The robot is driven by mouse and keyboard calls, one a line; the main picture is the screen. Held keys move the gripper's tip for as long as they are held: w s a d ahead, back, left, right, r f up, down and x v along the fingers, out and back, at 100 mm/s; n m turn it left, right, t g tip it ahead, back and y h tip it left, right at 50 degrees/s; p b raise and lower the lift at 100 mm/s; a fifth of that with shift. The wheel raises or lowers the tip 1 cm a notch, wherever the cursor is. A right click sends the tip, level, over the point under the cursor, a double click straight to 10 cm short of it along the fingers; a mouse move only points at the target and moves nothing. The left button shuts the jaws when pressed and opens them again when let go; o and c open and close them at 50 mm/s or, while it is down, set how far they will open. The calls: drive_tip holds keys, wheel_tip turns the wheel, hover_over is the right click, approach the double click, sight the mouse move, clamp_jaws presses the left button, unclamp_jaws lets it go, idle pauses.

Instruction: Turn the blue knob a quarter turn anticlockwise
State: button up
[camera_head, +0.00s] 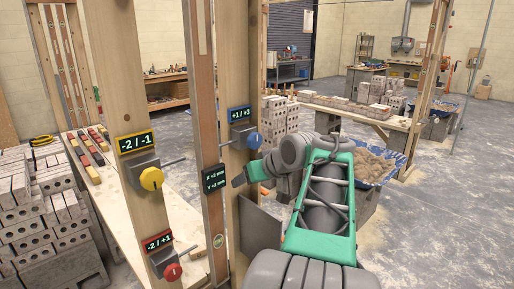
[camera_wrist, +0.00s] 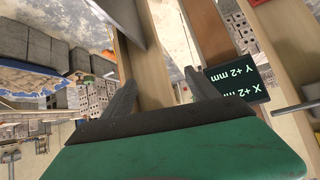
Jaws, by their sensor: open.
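The blue knob (camera_head: 254,140) sits on a grey box on a wooden post, under a blue-framed display (camera_head: 239,113) reading +1 / +3. A thin metal rod sticks out beside it. My gripper (camera_head: 240,180) is just below the blue knob, apart from it. In the wrist view my gripper (camera_wrist: 160,92) shows two grey fingers spread apart with nothing between them but the post behind. The blue knob is not discernible in the wrist view.
A yellow knob (camera_head: 151,179) under a -2 / -1 display and a red knob (camera_head: 173,272) under a -2 / +1 display are on the left post. A black display (camera_head: 214,178) reads X +2 mm, Y +2 mm; it also shows in the wrist view (camera_wrist: 237,88), close to one finger.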

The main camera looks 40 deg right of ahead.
sight(257, 141)
drive_tip(key=s+d+r+n+t, duration=0.2)
drive_tip(key=d+r, duration=0.1)
drive_tip(key=r, duration=0.3)
drive_tip(key=s+d+r+n+t, duration=0.2)
drive_tip(key=d+r, duration=0.1)
drive_tip(key=r, duration=0.3)
drive_tip(key=shift+y, duration=0.4)
drive_tip(key=x, duration=0.8)
drive_tip(key=shift+a+f+b, duration=0.2)
drive_tip(key=shift+f+b, duration=0.05)
drive_tip(key=shift+b, duration=0.1)
drive_tip(key=c, duration=1.4)
